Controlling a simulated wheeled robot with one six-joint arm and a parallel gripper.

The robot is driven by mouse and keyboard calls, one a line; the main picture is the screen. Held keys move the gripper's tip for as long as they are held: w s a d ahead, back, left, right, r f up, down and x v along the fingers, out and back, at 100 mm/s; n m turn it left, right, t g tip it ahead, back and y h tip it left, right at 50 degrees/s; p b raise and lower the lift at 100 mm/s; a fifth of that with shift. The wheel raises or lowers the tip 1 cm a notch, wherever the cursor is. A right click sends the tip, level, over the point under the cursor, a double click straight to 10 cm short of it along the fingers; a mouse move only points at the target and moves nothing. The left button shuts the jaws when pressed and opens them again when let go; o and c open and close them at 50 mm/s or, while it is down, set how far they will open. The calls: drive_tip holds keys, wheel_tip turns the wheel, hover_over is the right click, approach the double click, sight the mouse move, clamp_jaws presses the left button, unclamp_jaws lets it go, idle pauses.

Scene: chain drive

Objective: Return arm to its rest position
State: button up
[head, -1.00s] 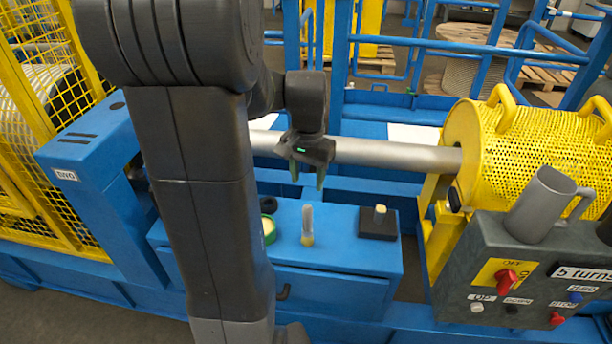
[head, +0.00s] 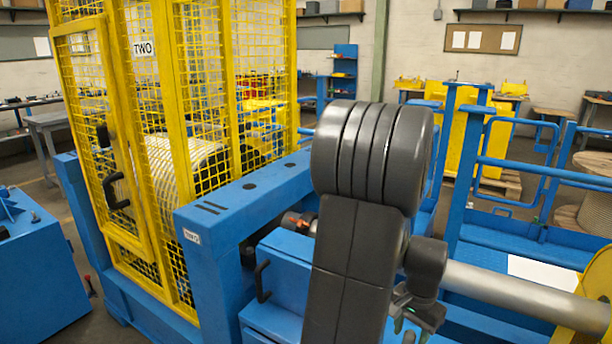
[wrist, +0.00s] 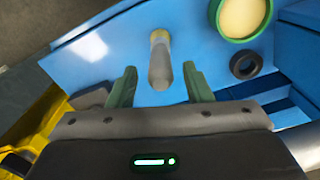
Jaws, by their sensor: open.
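My gripper (head: 408,332) is at the lower right of the head view, hanging from my dark arm in front of the grey shaft (head: 510,292). In the wrist view, its two green fingers (wrist: 160,88) are spread apart with nothing clamped between them. A pale, rounded tool with a yellowish end (wrist: 160,58) shows beyond the fingers, over the blue cabinet top (wrist: 125,45). The cabinet top is mostly hidden by my arm in the head view.
A green-rimmed dish with cream contents (wrist: 245,15) and a black ring (wrist: 246,66) lie on the cabinet. A yellow mesh cage (head: 140,150) and blue post (head: 215,250) stand left of my arm. Blue railings (head: 520,165) are at right.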

drive_tip(key=shift+r, duration=0.65)
drive_tip(key=shift+f, duration=0.1)
